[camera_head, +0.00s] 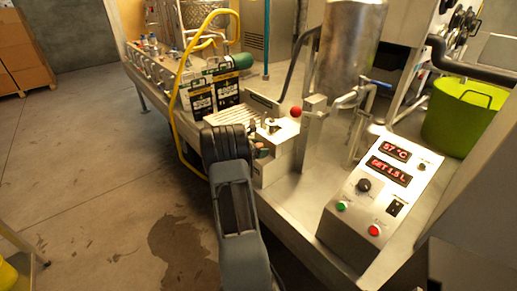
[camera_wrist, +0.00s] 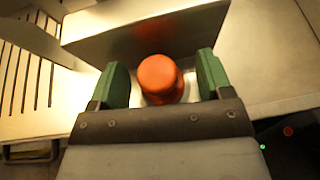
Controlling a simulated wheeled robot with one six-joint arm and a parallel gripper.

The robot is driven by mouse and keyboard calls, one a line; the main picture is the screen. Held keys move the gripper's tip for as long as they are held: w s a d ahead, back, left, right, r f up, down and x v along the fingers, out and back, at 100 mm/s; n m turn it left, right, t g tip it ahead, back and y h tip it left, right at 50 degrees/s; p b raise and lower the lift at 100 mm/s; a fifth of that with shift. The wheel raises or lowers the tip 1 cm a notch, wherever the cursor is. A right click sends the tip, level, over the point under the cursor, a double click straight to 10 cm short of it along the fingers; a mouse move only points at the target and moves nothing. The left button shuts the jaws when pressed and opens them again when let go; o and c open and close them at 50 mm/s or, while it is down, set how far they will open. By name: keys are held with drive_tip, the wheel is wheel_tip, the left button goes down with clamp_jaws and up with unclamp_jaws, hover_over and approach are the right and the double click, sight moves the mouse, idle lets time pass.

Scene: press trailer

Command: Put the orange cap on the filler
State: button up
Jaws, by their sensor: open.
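The orange cap (camera_wrist: 158,74) is round and shows in the wrist view between the two green fingers of my gripper (camera_wrist: 163,76). A gap shows between the cap and each finger. It stands close to a metal block face (camera_wrist: 110,32). In the head view my gripper (camera_head: 262,150) is mostly hidden behind my dark wrist, beside a small metal station (camera_head: 283,136), with a bit of orange at its end. The filler seems to be the steel unit with the tall tank (camera_head: 345,55) and a red-knobbed lever. Where the cap fits is not clear.
A control panel (camera_head: 384,190) with red displays stands at the right of the steel bench. A slotted grate (camera_head: 230,114) and black boxes (camera_head: 201,99) sit left of the station. A yellow hose (camera_head: 178,95) loops at the left. A green tub (camera_head: 462,117) stands at the right.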

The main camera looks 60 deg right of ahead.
drive_tip(key=w+a+r+n+t+b, duration=0.1)
drive_tip(key=w+a+r+n+t, duration=0.55)
drive_tip(key=w+a, duration=0.2)
drive_tip(key=w+a+r+n+t+b, duration=0.1)
drive_tip(key=w+a+r+n+t, duration=0.45)
drive_tip(key=w+a+n, duration=0.35)
drive_tip(key=a+r+n+t+y, duration=0.3)
drive_tip(key=a+n+t+y, duration=0.25)
drive_tip(key=a+n, duration=0.9)
drive_tip(key=s+a+f+n+g+y, duration=0.1)
drive_tip(key=s+a+n+y, duration=0.25)
drive_tip(key=a+n, duration=0.35)
drive_tip(key=s+a+f+n+g+y, duration=0.1)
drive_tip(key=s+a+n+y, duration=0.1)
drive_tip(key=a+n+y, duration=0.35)
drive_tip(key=s+a+f+n+g+h, duration=0.1)
drive_tip(key=s+a+f+n+g, duration=0.2)
drive_tip(key=s+n, duration=0.5)
drive_tip(key=s+a+f+n+g+h, duration=0.1)
drive_tip(key=s+a+f+n+g, duration=0.1)
drive_tip(key=s+n, duration=0.6)
drive_tip(key=shift+s+a+f+g, duration=0.4)
drive_tip(key=shift+s+f+g, duration=0.3)
drive_tip(key=shift+g, duration=0.35)
